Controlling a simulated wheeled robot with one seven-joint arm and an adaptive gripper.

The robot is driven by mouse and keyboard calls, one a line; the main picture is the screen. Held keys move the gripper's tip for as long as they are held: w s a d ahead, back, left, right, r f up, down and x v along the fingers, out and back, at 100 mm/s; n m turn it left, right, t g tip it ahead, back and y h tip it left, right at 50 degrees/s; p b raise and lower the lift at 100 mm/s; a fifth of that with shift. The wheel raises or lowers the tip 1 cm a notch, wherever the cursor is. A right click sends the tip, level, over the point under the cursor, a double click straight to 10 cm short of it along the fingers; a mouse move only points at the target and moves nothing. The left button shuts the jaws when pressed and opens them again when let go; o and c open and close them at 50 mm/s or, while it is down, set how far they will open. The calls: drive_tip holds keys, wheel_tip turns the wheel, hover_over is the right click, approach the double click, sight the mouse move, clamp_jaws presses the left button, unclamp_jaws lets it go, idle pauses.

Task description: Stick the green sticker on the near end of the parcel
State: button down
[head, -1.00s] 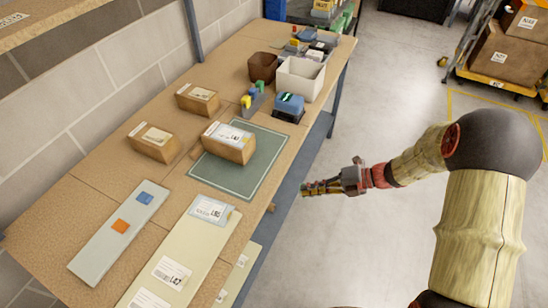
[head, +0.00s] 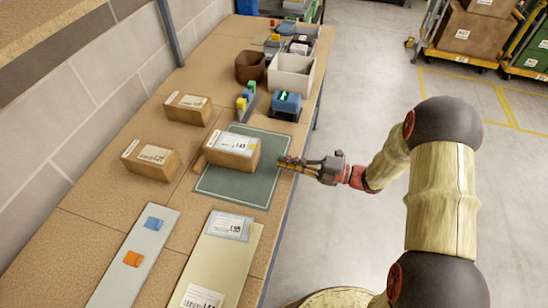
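The parcel (head: 236,161), a brown box with a white label on top, lies on the green mat (head: 255,189). Its near end shows as plain brown cardboard. A pale strip (head: 130,270) at the lower left carries a blue sticker (head: 154,223) and an orange sticker (head: 133,258). I cannot make out a loose green sticker. A blue device (head: 287,103) beyond the mat has a small green patch on it. My gripper (head: 283,162) is at the mat's right edge, to the right of the parcel and apart from it. Its fingers are too small to tell their opening.
Two brown boxes (head: 150,161) (head: 188,108) stand left of the mat. A brown bin (head: 250,66), a white bin (head: 290,77) and small coloured items stand farther back. A large flat mailer (head: 217,262) lies in front. Open floor is to the right.

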sight(277, 160)
drive_tip(key=shift+b+x, duration=1.25)
drive_tip(key=shift+x, duration=0.6)
drive_tip(key=shift+b+x, duration=0.8)
drive_tip(key=shift+x, duration=0.5)
drive_tip(key=shift+p, duration=0.6)
drive_tip(key=shift+w+a+p, duration=0.1)
drive_tip(key=shift+a+p, duration=0.3)
drive_tip(key=shift+p, duration=1.55)
idle(1.0)
drive_tip(key=c, duration=2.3)
unclamp_jaws()
drive_tip(key=o, duration=0.3)
drive_tip(key=shift+o, duration=0.8)
drive_tip(key=shift+o, duration=1)
